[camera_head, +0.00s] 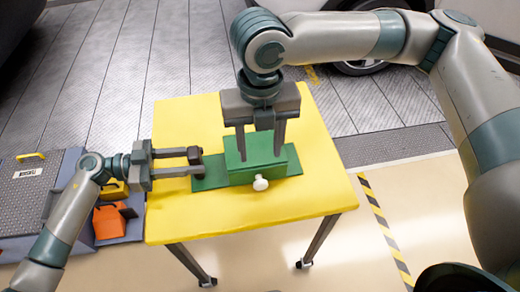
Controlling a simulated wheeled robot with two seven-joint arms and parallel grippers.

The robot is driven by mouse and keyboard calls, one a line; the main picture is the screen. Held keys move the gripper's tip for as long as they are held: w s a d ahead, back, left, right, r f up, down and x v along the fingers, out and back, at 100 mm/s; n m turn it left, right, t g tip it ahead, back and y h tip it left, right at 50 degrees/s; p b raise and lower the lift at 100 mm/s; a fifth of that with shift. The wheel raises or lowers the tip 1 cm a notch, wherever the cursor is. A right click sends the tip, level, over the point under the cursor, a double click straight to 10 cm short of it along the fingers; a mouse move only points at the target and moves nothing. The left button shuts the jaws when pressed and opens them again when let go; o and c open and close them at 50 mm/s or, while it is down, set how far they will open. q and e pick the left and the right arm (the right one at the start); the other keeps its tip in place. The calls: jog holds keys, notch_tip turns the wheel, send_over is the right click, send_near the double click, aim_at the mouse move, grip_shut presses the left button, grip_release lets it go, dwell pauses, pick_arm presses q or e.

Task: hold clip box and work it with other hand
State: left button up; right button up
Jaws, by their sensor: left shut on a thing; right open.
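The clip box (257,163) is a green block on a flat green base plate that reaches out to its left. It sits in the middle of the yellow table, with a white knob (261,183) on its near side. My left gripper (198,162) comes in level from the left and is shut on the left end of the base plate. My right gripper (261,152) points down over the green block. Its two fingers are spread wide and come down at the block's top; whether they touch it I cannot tell.
The yellow table (215,217) is otherwise clear around the clip box. On the floor at the left stand an orange container (109,222) and a grey-blue platform (38,190). A vehicle with a wheel (359,67) is behind. Yellow-black tape (383,228) marks the floor at the right.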

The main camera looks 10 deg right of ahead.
dwell(0.4)
pick_arm(q)
jog(key=o, duration=1)
jog(key=shift+o, duration=0.2)
jog(key=a, duration=0.8)
jog(key=a+r, duration=0.1)
jog(key=a, duration=0.3)
jog(key=shift+r, duration=0.1)
jog(key=shift+s, duration=0.1)
